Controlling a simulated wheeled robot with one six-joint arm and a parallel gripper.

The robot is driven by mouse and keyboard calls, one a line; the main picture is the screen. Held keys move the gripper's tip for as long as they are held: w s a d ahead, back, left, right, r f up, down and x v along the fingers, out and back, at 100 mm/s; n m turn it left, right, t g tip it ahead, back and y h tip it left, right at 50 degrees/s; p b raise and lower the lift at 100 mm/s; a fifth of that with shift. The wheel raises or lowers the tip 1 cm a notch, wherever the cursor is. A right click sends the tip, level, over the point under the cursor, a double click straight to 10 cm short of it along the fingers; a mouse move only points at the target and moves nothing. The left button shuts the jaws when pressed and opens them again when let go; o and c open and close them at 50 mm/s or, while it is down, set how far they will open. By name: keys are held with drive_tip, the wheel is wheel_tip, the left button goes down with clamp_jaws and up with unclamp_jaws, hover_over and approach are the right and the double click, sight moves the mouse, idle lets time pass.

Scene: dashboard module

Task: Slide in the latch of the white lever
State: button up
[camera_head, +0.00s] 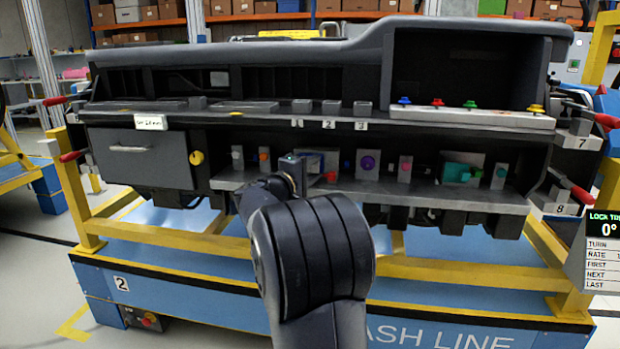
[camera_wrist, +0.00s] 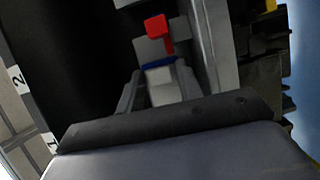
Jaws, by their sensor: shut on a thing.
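In the wrist view a pale white block (camera_wrist: 162,86) sits between the fingers of my gripper (camera_wrist: 160,80), and I take it to be part of the white lever. A blue strip (camera_wrist: 158,62) crosses its far end. A red tab (camera_wrist: 156,28) stands just beyond, on a grey mount; I cannot tell which part is the latch. In the head view my gripper (camera_head: 300,172) is at the lower shelf, below labels 1 and 2, shut on the piece there. A red piece (camera_head: 330,177) shows just right of it. My wrist hides most of the lever.
The dashboard's lower shelf (camera_head: 410,190) carries a purple knob (camera_head: 368,163), a pink button (camera_head: 405,165) and a teal part (camera_head: 458,172) to the right. A drawer (camera_head: 140,158) and yellow knob (camera_head: 197,158) are left. The shelf above (camera_head: 250,118) overhangs closely.

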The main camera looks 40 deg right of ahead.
drive_tip(key=o, duration=0.7)
drive_tip(key=shift+o, duration=0.2)
drive_tip(key=p+v, duration=0.1)
drive_tip(key=v, duration=0.9)
drive_tip(key=shift+a+p, duration=0.35)
drive_tip(key=shift+p, duration=0.05)
drive_tip(key=shift+s+d, duration=0.1)
drive_tip(key=b+x, duration=0.1)
drive_tip(key=x, duration=0.9)
drive_tip(key=shift+w+d, duration=0.2)
drive_tip(key=shift+d, duration=0.15)
drive_tip(key=shift+a+r+m+g+p, duration=0.1)
drive_tip(key=shift+a+m+g+p, duration=0.2)
drive_tip(key=shift+m+g+p, duration=0.3)
drive_tip(key=shift+s+g+h, duration=0.1)
drive_tip(key=shift+g+h, duration=0.2)
drive_tip(key=shift+g, duration=0.1)
